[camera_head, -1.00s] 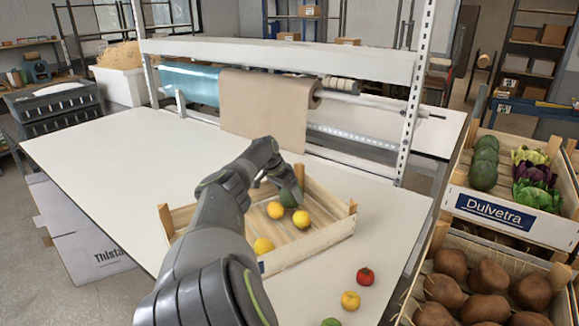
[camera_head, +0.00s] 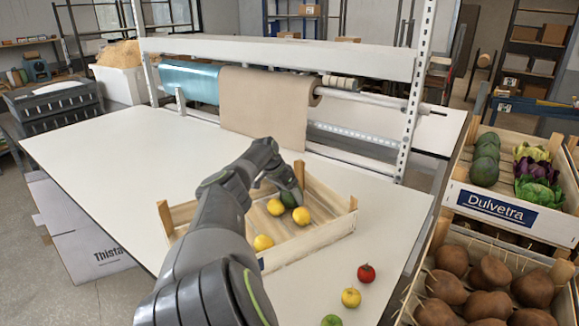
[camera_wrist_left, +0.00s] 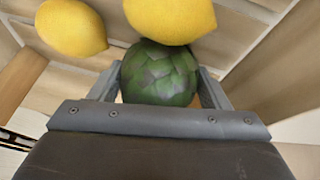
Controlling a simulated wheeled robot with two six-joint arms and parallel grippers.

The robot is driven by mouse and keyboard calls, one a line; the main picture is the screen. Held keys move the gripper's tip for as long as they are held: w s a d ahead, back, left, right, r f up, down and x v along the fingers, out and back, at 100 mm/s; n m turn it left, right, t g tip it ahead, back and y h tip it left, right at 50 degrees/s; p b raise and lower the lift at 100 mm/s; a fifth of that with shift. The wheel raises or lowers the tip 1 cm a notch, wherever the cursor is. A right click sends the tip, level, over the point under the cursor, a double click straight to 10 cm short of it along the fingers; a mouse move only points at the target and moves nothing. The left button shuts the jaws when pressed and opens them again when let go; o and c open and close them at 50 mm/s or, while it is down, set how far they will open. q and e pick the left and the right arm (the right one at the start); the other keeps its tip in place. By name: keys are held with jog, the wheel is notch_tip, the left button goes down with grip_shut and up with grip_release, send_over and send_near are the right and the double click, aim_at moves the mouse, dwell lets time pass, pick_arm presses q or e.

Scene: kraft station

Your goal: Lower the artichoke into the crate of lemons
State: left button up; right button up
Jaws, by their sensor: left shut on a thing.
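The wooden crate (camera_head: 310,237) stands on the white table with several yellow lemons in it. One lemon (camera_head: 276,207) lies near the middle, another lemon (camera_head: 301,216) to its right, and one lemon (camera_head: 263,243) near the front wall. My left gripper (camera_wrist_left: 160,85) is shut on the green artichoke (camera_wrist_left: 160,72), low inside the crate by its back right part. In the head view the artichoke (camera_head: 288,199) is partly hidden by the gripper. In the left wrist view a lemon (camera_wrist_left: 170,18) overlaps the artichoke's upper edge. I cannot tell whether the artichoke touches the crate floor. My right gripper is not in view.
A red tomato (camera_head: 366,273), a yellow fruit (camera_head: 351,297) and a green fruit (camera_head: 331,320) lie on the table in front of the crate. Produce crates (camera_head: 510,222) stand at the right. A paper roll rack (camera_head: 270,110) stands behind. The table's left side is clear.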

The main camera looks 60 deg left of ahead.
pick_arm(q)
jog(key=o, duration=1.2)
jog(key=shift+v, duration=8.75)
